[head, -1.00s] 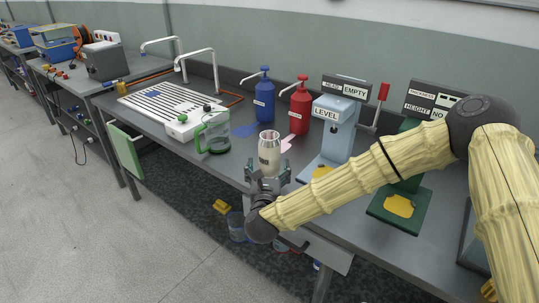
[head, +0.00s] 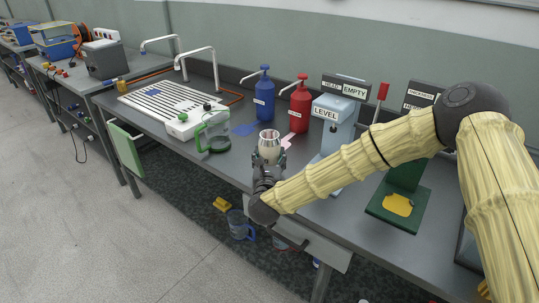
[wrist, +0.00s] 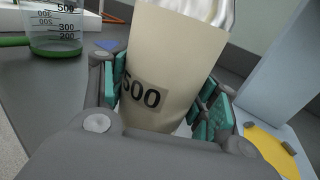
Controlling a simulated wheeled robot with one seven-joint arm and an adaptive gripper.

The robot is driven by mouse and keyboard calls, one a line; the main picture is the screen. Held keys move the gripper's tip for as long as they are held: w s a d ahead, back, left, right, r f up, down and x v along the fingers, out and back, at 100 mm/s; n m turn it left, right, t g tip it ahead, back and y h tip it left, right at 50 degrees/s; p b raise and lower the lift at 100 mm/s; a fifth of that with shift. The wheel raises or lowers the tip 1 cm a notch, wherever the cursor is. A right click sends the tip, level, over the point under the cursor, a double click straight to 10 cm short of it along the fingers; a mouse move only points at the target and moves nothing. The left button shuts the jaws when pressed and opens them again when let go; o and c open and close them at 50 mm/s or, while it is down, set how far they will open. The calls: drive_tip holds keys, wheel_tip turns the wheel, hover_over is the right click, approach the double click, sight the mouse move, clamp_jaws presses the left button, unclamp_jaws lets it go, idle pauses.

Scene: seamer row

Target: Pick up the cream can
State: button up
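The cream can (head: 269,146) stands upright near the front edge of the bench, with a silvery top. In the wrist view the can (wrist: 168,65) fills the middle, with a "500" label facing me. My gripper (head: 267,160) is around its lower part from the front. Its teal finger pads lie against both sides of the can, and the gripper looks shut on it. The can's base is hidden by the gripper, so I cannot see whether it touches the bench.
A green-handled jug (head: 213,135) stands left of the can. A blue pump bottle (head: 264,98) and a red one (head: 299,106) stand behind. A pale-blue "LEVEL" stand (head: 334,125) is close on the right, a green stand (head: 405,180) farther right.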

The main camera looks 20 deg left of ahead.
drive_tip(key=shift+c, duration=0.9)
